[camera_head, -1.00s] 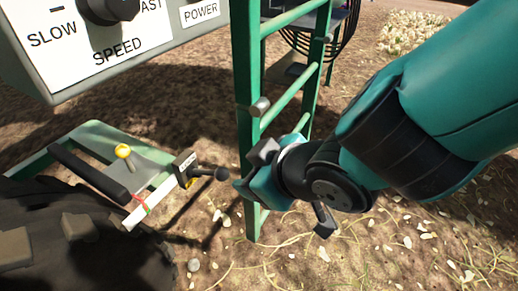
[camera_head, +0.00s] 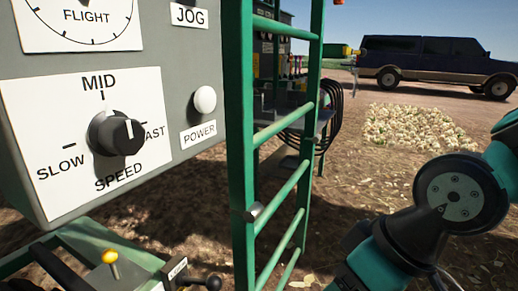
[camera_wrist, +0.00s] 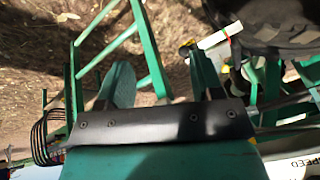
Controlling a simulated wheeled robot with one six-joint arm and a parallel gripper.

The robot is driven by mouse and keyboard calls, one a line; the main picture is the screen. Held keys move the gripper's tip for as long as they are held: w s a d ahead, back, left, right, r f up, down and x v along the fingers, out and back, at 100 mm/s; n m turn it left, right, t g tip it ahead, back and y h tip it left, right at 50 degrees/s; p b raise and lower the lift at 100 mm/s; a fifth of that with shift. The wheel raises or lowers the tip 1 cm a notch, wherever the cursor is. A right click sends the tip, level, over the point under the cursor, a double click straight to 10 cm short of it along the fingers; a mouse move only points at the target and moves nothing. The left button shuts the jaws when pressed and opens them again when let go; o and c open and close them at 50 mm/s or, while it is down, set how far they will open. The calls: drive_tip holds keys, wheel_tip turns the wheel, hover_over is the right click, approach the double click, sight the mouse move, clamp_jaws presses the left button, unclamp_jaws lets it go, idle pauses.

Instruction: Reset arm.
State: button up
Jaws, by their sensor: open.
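My gripper (camera_wrist: 158,60) shows in the wrist view with its two teal fingers spread apart and nothing between them. Its fingers point at the ground and the green ladder frame (camera_wrist: 150,45), with no clear contact visible. In the head view only my arm's teal and black links show at the lower right, right of the ladder (camera_head: 243,150); the fingers are not visible there.
A grey control panel (camera_head: 190,60) with a speed knob (camera_head: 118,132) fills the left. Below it are a yellow-knobbed lever (camera_head: 110,257) and a black-knobbed lever (camera_head: 210,283). An onion pile (camera_head: 420,127) and dark vehicle (camera_head: 425,62) stand behind.

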drive_tip(key=s+d+r+g, duration=0.1)
drive_tip(key=s+d+r, duration=0.1)
drive_tip(key=s+d, duration=0.1)
wheel_tip(320, 180, up, 26)
drive_tip(key=s+p, duration=0.1)
drive_tip(key=p, duration=2.5)
drive_tip(key=shift+d+r+g, duration=0.25)
drive_tip(key=shift+d+g, duration=0.05)
drive_tip(key=shift+g, duration=0.1)
